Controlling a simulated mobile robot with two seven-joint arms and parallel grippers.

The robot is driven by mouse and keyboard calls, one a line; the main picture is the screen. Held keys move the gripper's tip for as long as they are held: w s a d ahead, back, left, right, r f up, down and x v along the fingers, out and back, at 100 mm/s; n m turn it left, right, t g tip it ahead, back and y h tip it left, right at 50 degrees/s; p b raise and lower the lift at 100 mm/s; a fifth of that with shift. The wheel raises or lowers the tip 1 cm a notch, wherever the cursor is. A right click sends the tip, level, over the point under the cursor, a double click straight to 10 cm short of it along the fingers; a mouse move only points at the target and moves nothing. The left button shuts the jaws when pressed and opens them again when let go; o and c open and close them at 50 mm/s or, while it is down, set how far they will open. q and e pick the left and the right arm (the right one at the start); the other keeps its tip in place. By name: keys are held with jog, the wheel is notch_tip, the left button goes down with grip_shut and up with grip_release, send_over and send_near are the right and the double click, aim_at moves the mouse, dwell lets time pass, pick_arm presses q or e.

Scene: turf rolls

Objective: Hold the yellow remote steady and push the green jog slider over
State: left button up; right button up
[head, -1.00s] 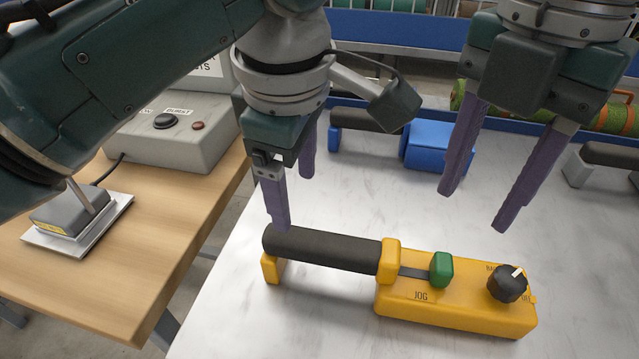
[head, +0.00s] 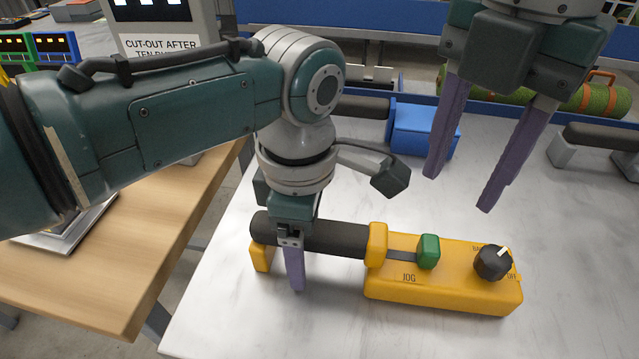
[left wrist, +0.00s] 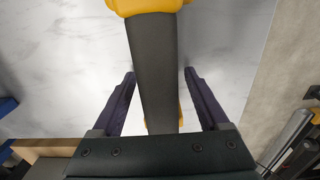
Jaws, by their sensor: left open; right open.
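The yellow remote (head: 440,288) lies on the marbled table, with a black handle (head: 340,239) on its left and a black knob on its right. My left gripper (head: 294,270) is open and lowered over the handle. In the left wrist view the handle (left wrist: 153,70) runs between its two fingers, with a gap on each side. One finger is hidden behind the handle in the head view. My right gripper (head: 460,190) is open and empty, above and behind the remote.
A blue remote (head: 422,130) and a grey one (head: 600,140) lie farther back. A green turf roll (head: 600,100) is behind the table's blue edge. A wooden bench (head: 130,270) with a grey box stands at the left. The table in front of the remote is clear.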

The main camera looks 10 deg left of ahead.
pick_arm(q)
jog(key=shift+f, duration=0.1)
grip_shut()
dwell(0.7)
